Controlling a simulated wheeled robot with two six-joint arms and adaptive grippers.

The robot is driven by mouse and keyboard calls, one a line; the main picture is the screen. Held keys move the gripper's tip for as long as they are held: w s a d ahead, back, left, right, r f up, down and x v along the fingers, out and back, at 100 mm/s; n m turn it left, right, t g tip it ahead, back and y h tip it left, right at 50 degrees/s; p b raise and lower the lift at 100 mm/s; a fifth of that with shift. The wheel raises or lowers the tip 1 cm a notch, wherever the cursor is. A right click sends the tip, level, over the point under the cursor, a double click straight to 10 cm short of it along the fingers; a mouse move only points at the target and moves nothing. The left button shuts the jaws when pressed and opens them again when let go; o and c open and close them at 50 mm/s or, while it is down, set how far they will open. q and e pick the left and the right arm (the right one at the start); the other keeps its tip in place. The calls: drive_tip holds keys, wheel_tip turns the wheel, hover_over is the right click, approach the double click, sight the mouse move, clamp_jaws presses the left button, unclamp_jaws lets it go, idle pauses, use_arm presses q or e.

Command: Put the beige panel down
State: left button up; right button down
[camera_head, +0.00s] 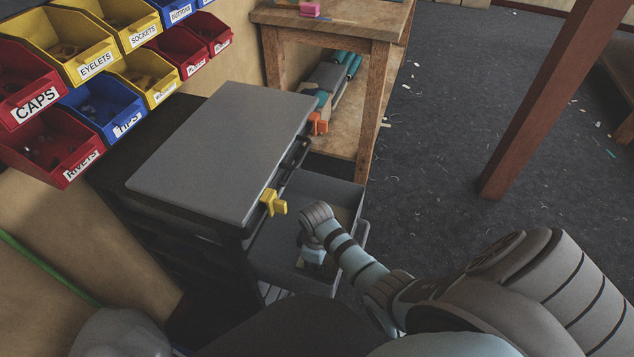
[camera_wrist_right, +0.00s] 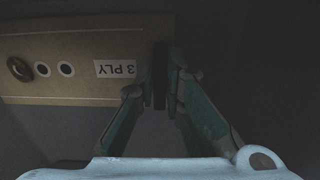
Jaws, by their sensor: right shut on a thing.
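The beige panel (camera_wrist_right: 75,62) shows in the right wrist view, with a "3 PLY" label and a few round holes or eyelets. Its right end lies between the fingers of my right gripper (camera_wrist_right: 158,88), with a dark strip there. The fingers are close together and shut on it. In the head view my right gripper (camera_head: 313,268) points down inside the open grey drawer (camera_head: 278,243). Only a small beige patch of the panel (camera_head: 343,215) shows past my wrist. I cannot tell whether the panel touches the drawer floor. My left gripper is out of view.
Labelled bins (camera_head: 120,105) hang at the left. A wooden bench (camera_head: 335,22) stands behind. Floor at right is mostly open, with a post (camera_head: 545,95).

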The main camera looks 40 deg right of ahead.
drive_tip(key=c, duration=1.7)
unclamp_jaws()
drive_tip(key=shift+f, duration=0.1)
wheel_tip(320, 180, up, 12)
drive_tip(key=p, duration=0.5)
drive_tip(key=shift+a+p, duration=0.1)
drive_tip(key=shift+p, duration=0.25)
drive_tip(key=shift+s, duration=0.1)
